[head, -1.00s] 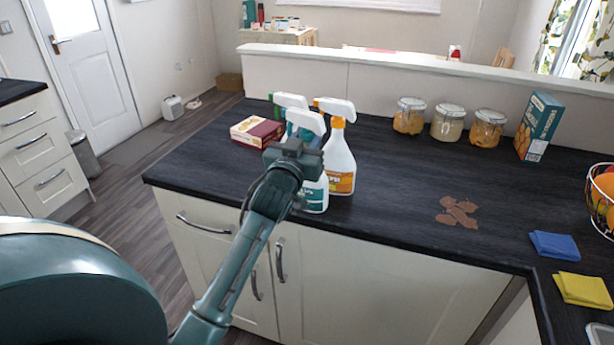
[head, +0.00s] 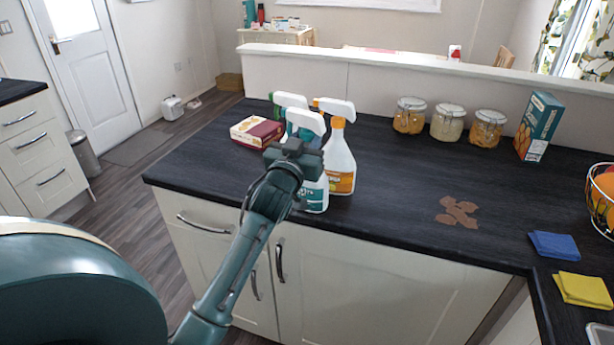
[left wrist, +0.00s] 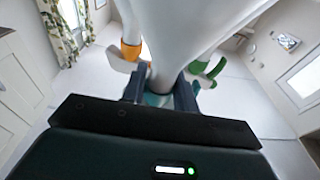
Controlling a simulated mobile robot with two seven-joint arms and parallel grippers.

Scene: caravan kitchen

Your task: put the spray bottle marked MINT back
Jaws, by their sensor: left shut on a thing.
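My left gripper (head: 294,155) is shut on a white spray bottle with a teal label (head: 315,193) at the front of a cluster on the dark worktop. In the left wrist view its white spray head (left wrist: 185,35) looms close, with the neck between my fingers (left wrist: 160,92). The bottle is upright, its base at or just above the worktop. My gripper hides part of the label, and I cannot read MINT on it. An orange-labelled spray bottle (head: 341,165) stands close on its right. A green-trigger spray bottle (head: 289,100) stands behind. My right gripper is out of view.
A red and cream box (head: 257,131) lies left of the bottles. Several jars (head: 447,122) and a blue box (head: 538,127) stand along the back wall. A brown spill (head: 457,211), a blue cloth (head: 554,245) and a yellow cloth (head: 583,289) are at right.

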